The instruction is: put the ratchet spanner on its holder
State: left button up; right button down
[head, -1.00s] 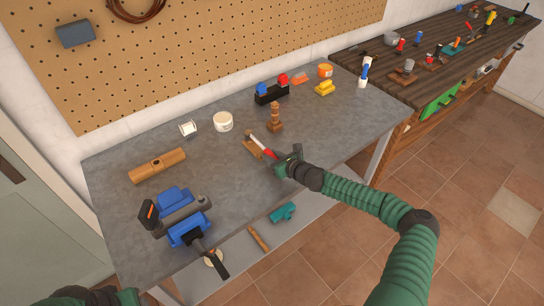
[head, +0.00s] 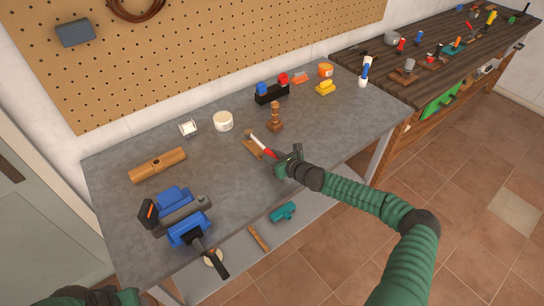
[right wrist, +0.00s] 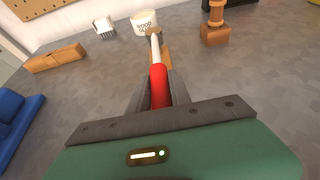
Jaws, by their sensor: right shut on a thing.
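The ratchet spanner (head: 264,147) has a red handle and a pale metal shaft. My right gripper (head: 279,158) is shut on its red handle, over the table's front right part. In the right wrist view the spanner's handle (right wrist: 158,86) runs between the fingers, and its shaft points away toward the white tub. A flat wooden piece (head: 252,148) lies just below and beside the shaft; contact cannot be told. A stepped wooden stand (head: 275,120) is behind the gripper. I cannot tell which wooden piece is the holder. Part of my left arm's end shows at the bottom left edge; its jaws are unclear.
A black rack (head: 271,93) and a yellow object (head: 325,88) are behind.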

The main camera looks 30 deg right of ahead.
jog(key=shift+f, duration=0.1)
jog(key=shift+f+b, duration=1.1)
jog(key=shift+f, duration=0.15)
jog(key=c, duration=1.1)
grip_release()
jog(key=b+v, duration=0.1)
jog(key=v, duration=1.5)
jog(key=shift+s, duration=0.35)
